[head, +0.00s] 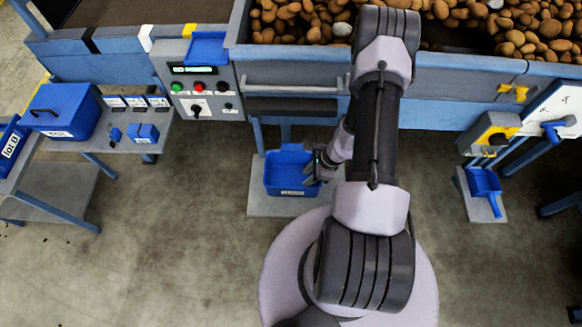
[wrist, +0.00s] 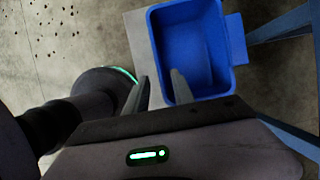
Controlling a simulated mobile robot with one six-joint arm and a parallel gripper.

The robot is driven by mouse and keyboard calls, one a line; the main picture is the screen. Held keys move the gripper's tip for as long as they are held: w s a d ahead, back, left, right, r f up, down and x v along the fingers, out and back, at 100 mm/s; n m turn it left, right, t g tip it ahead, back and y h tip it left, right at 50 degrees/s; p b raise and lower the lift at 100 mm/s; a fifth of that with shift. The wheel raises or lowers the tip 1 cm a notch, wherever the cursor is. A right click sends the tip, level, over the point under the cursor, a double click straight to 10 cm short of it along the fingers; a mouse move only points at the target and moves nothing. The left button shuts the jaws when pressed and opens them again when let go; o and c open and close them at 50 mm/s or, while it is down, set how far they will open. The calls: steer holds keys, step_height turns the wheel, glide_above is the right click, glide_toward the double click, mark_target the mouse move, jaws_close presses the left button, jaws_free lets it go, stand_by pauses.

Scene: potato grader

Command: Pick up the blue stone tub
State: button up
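The blue stone tub (head: 285,188) stands upright on a low grey plate below the grader; it is open-topped with a white label on its front that is too small to read. In the wrist view the tub (wrist: 240,50) shows a tab on its right side and looks empty. My gripper (head: 318,168) is at the tub's right side in the head view. In the wrist view my gripper (wrist: 160,75) has its fingers apart, one over the tub's inside and one outside, with the tub's near left wall between them. Contact cannot be told.
The grader's conveyor (head: 290,75) with potatoes runs above the tub. A control panel (head: 198,92) and a side table with a blue lidded box (head: 62,108) stand left. A blue scoop (head: 486,182) is on a low plate at right. The floor in front is clear.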

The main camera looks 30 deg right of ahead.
mark_target(295, 188)
steer(key=b+x, duration=0.4)
steer(key=x, duration=0.7)
steer(key=shift+w+a+f, duration=0.1)
steer(key=shift+w+f, duration=0.05)
steer(key=shift+f, duration=0.15)
steer(key=b+x, duration=0.2)
steer(key=x, duration=0.3)
steer(key=shift+a+f+b, duration=0.1)
steer(key=shift+b, duration=0.2)
steer(key=shift+r, duration=0.2)
steer(key=shift+c, duration=0.2)
jaws_close()
